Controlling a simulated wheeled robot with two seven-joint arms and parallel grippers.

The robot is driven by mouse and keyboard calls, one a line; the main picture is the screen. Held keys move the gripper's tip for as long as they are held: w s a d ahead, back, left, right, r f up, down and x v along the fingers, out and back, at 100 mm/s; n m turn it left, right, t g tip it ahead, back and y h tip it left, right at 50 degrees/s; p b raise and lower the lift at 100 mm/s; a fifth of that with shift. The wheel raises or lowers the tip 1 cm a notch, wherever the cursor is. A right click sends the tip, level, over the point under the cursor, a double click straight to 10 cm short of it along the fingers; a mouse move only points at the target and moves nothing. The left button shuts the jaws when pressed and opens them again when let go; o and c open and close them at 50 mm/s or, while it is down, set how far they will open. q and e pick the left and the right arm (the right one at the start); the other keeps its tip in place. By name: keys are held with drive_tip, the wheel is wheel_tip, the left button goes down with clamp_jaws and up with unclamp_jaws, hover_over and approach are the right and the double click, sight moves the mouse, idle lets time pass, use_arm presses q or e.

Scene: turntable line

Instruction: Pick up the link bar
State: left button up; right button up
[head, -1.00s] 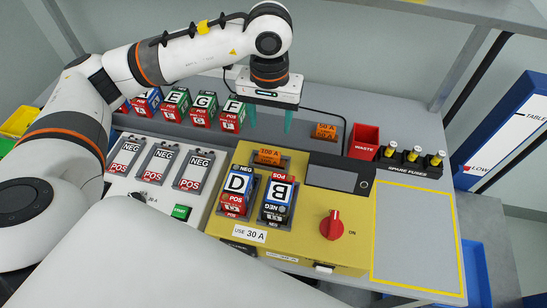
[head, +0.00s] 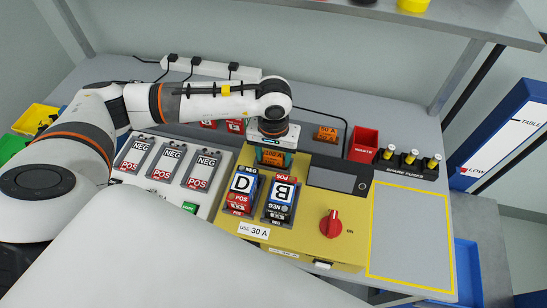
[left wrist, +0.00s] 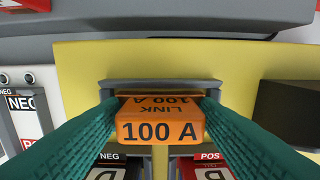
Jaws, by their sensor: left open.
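The orange link bar, marked LINK 100 A (left wrist: 160,122), sits in a dark grey holder (left wrist: 160,86) on the yellow panel in the left wrist view. My left gripper (left wrist: 158,115) is open, with one green finger on each side of the bar. I cannot tell whether the fingers touch it. In the head view my left gripper (head: 272,156) is low over the panel, above blocks D (head: 242,188) and B (head: 282,195), and largely hides the bar. My right gripper is not in view.
The yellow panel (head: 330,188) carries a red knob (head: 331,224). Other orange bars (head: 326,133) lie behind it. A red waste bin (head: 363,145) and a spare fuse rack (head: 408,163) stand at the right. The yellow-bordered grey area (head: 411,235) is clear.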

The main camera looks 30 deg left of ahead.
use_arm(q)
drive_tip(key=c, duration=0.9)
drive_tip(key=shift+r, duration=0.1)
drive_tip(key=shift+c, duration=0.2)
